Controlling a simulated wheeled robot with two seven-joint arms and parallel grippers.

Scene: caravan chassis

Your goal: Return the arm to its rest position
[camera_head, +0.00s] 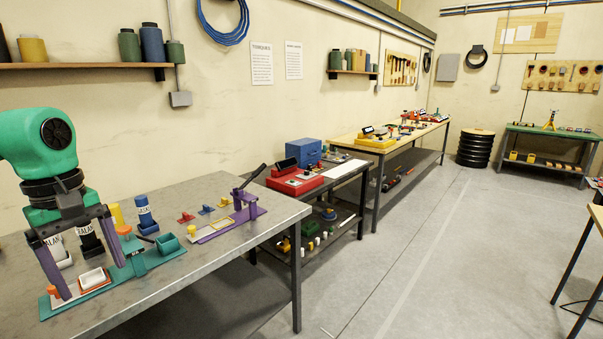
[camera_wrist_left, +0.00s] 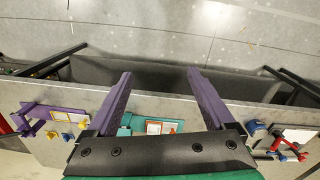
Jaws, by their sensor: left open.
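My left arm (camera_head: 40,150) is green and comes in from the left over the grey metal table (camera_head: 230,205). My left gripper (camera_head: 90,274) has purple fingers spread wide apart with nothing between them. In the left wrist view the two open fingers (camera_wrist_left: 160,74) point past the table's edge towards the floor, and the teal fixture (camera_wrist_left: 126,124) shows partly behind the gripper's black base. My right gripper is in neither view.
Bottles, including a blue one (camera_head: 146,212), stand close behind the gripper. A purple lever press (camera_head: 246,203) stands farther right on the table. A wall shelf (camera_head: 85,66) holds several spools above.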

